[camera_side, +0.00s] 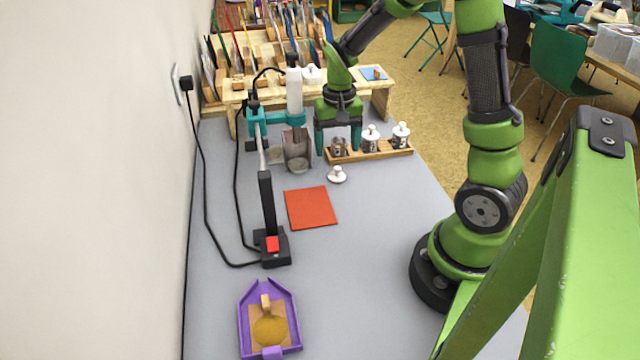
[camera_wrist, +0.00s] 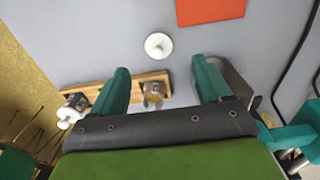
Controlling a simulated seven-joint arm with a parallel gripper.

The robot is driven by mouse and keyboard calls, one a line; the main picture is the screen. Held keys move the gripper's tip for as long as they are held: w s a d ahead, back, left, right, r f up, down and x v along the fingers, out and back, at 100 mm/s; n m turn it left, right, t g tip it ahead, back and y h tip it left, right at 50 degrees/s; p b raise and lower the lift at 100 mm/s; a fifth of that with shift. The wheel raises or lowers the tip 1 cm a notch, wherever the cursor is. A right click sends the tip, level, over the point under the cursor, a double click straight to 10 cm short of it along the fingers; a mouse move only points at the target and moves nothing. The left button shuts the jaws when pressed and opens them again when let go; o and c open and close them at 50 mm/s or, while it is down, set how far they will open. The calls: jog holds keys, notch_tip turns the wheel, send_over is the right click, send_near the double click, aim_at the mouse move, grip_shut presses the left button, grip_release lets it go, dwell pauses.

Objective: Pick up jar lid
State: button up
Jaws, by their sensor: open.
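The white jar lid (camera_side: 337,174) lies on the grey table with its knob up, in front of the wooden jar rack (camera_side: 382,153). In the wrist view the lid (camera_wrist: 158,45) shows just beyond the space between my fingertips. My gripper (camera_side: 337,148) is open and empty, pointing down, behind the lid as the side view sees it. It appears over the rack's left end, with a jar without a lid (camera_side: 338,149) showing between the fingers. The wrist view also shows my two teal fingers (camera_wrist: 160,68) spread apart, with nothing between their tips.
Two jars with white lids (camera_side: 370,139) (camera_side: 400,135) stand on the rack to the right. A grey scoop-like holder (camera_side: 297,148) and a teal-clamped stand (camera_side: 277,118) are close on the left. A red pad (camera_side: 311,207) lies nearer the camera. The table right of it is clear.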

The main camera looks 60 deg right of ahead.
aim_at(337, 168)
jog(key=f, duration=0.7)
jog(key=shift+d+f, duration=0.25)
jog(key=shift+f, duration=0.15)
jog(key=c, duration=1.1)
